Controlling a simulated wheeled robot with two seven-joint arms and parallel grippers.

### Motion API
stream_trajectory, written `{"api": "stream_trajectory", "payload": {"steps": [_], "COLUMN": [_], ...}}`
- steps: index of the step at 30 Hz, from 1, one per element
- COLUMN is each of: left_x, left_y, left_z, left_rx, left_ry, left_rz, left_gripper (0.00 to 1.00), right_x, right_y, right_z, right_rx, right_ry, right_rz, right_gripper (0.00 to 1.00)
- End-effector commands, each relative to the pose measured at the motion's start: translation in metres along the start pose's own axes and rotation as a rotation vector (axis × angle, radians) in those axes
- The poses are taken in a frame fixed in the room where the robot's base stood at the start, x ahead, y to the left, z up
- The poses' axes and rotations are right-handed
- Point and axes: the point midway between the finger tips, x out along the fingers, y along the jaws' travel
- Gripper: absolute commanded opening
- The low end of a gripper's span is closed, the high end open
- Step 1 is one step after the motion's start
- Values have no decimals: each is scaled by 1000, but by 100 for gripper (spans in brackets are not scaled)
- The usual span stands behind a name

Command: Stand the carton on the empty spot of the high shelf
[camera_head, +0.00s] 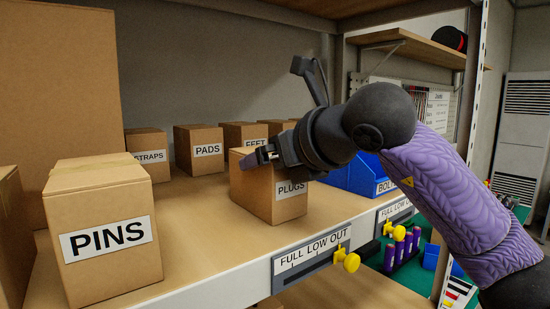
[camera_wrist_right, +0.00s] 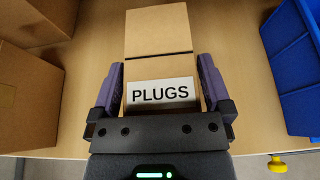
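The carton labelled PLUGS (camera_head: 262,197) stands upright on the high shelf (camera_head: 195,245), near its front edge, and appears to rest on the board. My right gripper (camera_head: 262,157) reaches over it from the right, and the wrist and fingers cover part of its top and label. In the right wrist view the PLUGS carton (camera_wrist_right: 160,75) sits between the two purple finger pads of my right gripper (camera_wrist_right: 160,90). My left gripper is in neither view.
A PINS carton (camera_head: 105,225) stands to the left near the front edge. STRAPS (camera_head: 147,150), PADS (camera_head: 198,147) and FEET (camera_head: 243,133) cartons stand behind. A blue bin (camera_head: 358,175) is close on the right. Bare board lies between PINS and PLUGS.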

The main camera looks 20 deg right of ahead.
Motion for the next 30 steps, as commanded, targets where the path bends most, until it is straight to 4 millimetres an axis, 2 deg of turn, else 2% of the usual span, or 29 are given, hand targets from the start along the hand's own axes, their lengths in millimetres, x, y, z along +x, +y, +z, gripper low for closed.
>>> {"api": "stream_trajectory", "payload": {"steps": [1, 4, 9, 12, 15, 19, 30], "left_x": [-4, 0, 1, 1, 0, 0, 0], "left_y": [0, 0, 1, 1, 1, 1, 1], "left_z": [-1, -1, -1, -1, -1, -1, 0], "left_rx": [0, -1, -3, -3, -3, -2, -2], "left_ry": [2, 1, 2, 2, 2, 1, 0], "left_rz": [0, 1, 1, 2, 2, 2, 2], "left_gripper": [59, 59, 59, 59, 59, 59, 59], "right_x": [-2, -20, -70, -95, -112, -121, -121], "right_y": [0, 0, -1, 0, 0, 0, 0], "right_z": [4, 3, 2, 2, 3, 2, 2], "right_rx": [0, -1, -2, -3, 0, 0, 0], "right_ry": [-1, -5, -5, -4, -3, -1, 0], "right_rz": [0, 0, -3, -2, -1, -1, 0], "right_gripper": [100, 100, 100, 100, 100, 100, 100]}}
